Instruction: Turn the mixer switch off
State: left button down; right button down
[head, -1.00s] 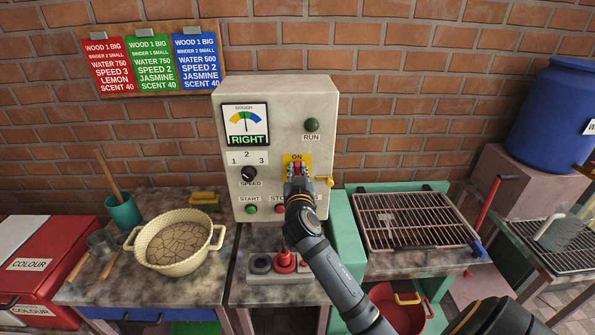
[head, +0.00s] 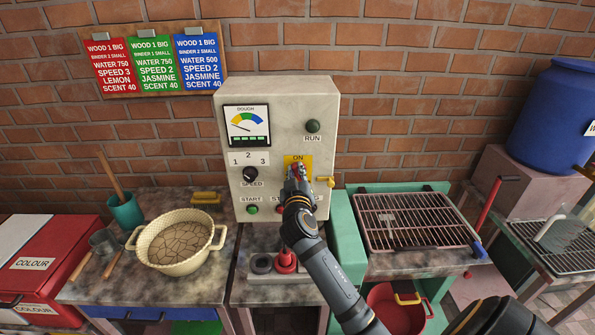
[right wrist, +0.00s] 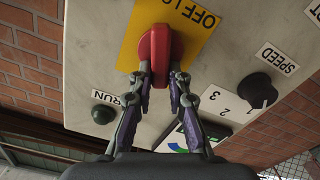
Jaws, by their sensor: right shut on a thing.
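The mixer switch is a red rotary handle (right wrist: 156,48) on a yellow plate (right wrist: 196,42) of the control box (head: 325,115). The plate reads ON at its top in the head view, and OFF shows upside down in the right wrist view. My right gripper (head: 297,177) is at the switch and hides much of it in the head view. In the right wrist view its fingers (right wrist: 160,78) are closed on the lower end of the red handle, which runs up and down there. My left gripper is not in view.
The dough gauge (head: 247,124) has its needle to the left and green dashes below. A dark green RUN lamp (head: 313,126), speed knob (head: 250,174) and START button (head: 252,209) surround the switch.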

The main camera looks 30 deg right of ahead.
jog(key=shift+w+a+f+n+p, duration=0.2)
jog(key=shift+n+p, duration=0.5)
jog(key=shift+n, duration=1.45)
jog(key=shift+a+f+n+p, duration=0.15)
jog(key=shift+f+n+p, duration=0.35)
jog(key=shift+n, duration=1.7)
jog(key=shift+w+a+f+n+p, duration=0.15)
jog(key=shift+n+p, duration=0.7)
jog(key=shift+n, duration=1.3)
jog(key=c, duration=1.3)
grip_release()
jog(key=shift+s, duration=0.1)
